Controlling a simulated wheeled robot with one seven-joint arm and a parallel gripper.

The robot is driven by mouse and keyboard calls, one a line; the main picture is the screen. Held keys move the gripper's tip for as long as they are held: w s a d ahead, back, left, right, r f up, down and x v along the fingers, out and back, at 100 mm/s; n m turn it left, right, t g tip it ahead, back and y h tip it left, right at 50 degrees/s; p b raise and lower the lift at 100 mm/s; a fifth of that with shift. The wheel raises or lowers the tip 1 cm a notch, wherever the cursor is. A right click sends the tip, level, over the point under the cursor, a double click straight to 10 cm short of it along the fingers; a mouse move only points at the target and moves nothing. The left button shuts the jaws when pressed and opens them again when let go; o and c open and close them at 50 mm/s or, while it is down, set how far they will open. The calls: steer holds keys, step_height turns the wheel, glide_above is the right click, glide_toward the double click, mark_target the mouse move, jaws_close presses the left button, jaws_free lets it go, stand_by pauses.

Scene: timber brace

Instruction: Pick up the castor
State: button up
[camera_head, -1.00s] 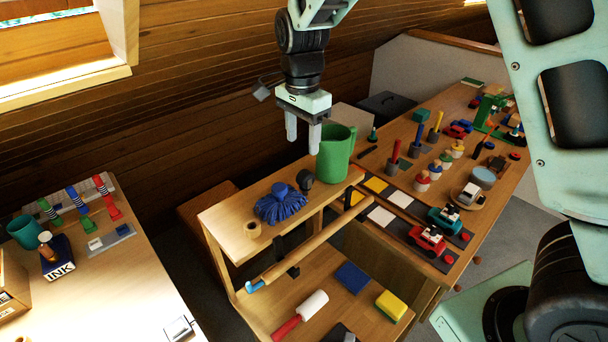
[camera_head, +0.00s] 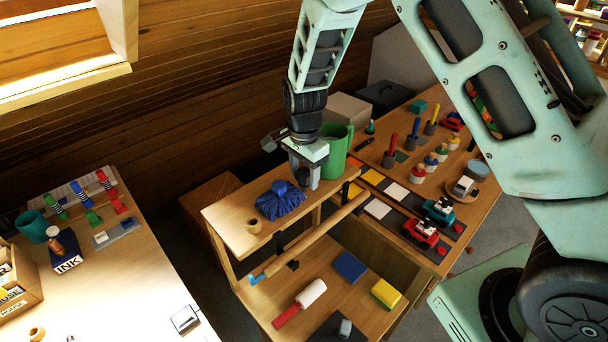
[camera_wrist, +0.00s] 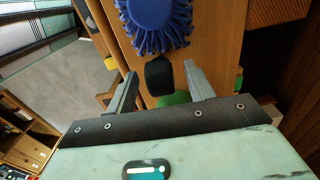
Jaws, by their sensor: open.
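The castor (camera_wrist: 159,77) is a small black rounded thing on the wooden shelf top (camera_head: 228,222). In the wrist view it sits between the two fingers of my open gripper (camera_wrist: 160,88), with gaps on both sides. In the head view my gripper (camera_head: 305,177) is down at the shelf top, and its fingers mostly hide the castor. I cannot tell whether either finger touches it.
A blue fringed brush head (camera_head: 280,200) lies close to the left of my gripper, and a green jug (camera_head: 336,150) stands just behind it to the right. A lower shelf below holds a roller (camera_head: 311,292).

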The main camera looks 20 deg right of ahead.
steer(key=c, duration=1.1)
steer(key=shift+r, duration=0.1)
